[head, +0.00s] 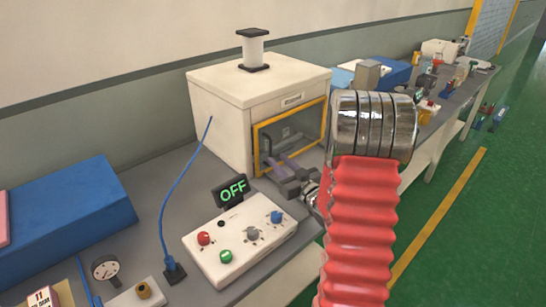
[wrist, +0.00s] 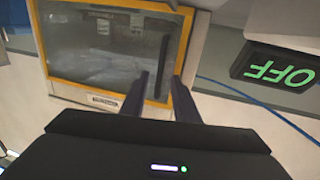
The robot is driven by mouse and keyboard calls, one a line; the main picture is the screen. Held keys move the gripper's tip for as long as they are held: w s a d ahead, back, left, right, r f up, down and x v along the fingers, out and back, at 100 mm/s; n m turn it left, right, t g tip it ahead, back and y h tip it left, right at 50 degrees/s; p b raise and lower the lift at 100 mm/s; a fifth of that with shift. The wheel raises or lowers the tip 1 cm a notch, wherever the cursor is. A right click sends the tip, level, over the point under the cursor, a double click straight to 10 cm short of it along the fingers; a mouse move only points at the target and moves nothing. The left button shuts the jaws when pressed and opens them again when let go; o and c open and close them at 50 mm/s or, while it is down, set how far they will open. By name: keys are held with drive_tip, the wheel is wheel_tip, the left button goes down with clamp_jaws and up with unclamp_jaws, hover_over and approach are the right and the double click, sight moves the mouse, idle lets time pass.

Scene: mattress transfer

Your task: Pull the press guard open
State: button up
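The press (head: 215,105) is a cream box standing on the grey bench. Its guard (head: 290,119) is a clear pane in a yellow frame on the front, and it looks closed. In the wrist view the guard (wrist: 100,50) fills the upper left, with a dark bar handle (wrist: 164,60) near one side edge. My gripper (wrist: 161,76) is open, its two dark fingers apart with the handle's end between them in the picture. Whether they touch it I cannot tell. In the head view my gripper (head: 269,163) is in front of the guard, partly hidden by my arm.
A control box (head: 240,240) with knobs and buttons stands in front of the press, beside a display (head: 232,191) reading OFF. A blue cable (head: 171,190) rises nearby. A blue box (head: 70,215) is at left. Green floor (head: 470,220) is open at right.

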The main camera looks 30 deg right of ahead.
sight(271, 154)
drive_tip(key=shift+w+d, duration=0.1)
drive_tip(key=shift+w, duration=2.1)
clamp_jaws()
